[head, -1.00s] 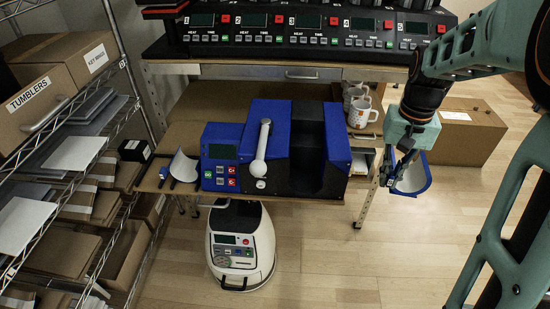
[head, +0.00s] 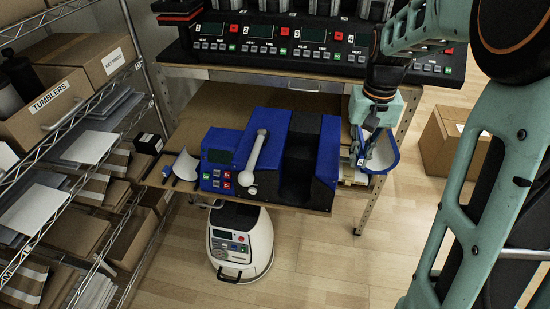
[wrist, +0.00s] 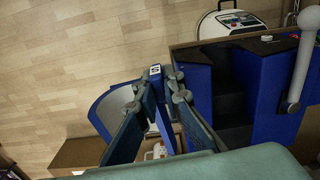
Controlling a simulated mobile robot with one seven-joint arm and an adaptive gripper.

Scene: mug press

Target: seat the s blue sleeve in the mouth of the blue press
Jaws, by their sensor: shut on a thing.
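The s blue sleeve (head: 391,158), a curved blue-edged band with a pale inside, is held by my gripper (head: 362,155) to the right of the blue press. In the wrist view my gripper (wrist: 164,85) is shut on the sleeve's tab, marked S (wrist: 155,70), and the sleeve's curved band (wrist: 95,112) opens out to the left. The blue press (head: 330,150) stands on the table with its dark mouth (head: 298,165) empty. In the wrist view the press (wrist: 283,122) is right of the sleeve, with a gap between them. Part of the sleeve is hidden behind my fingers.
The press's grey lever (head: 257,150) stands at its left part. A row of numbered heating stations (head: 290,38) is behind. A cardboard box (head: 440,145) is on the floor at right, shelving at left.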

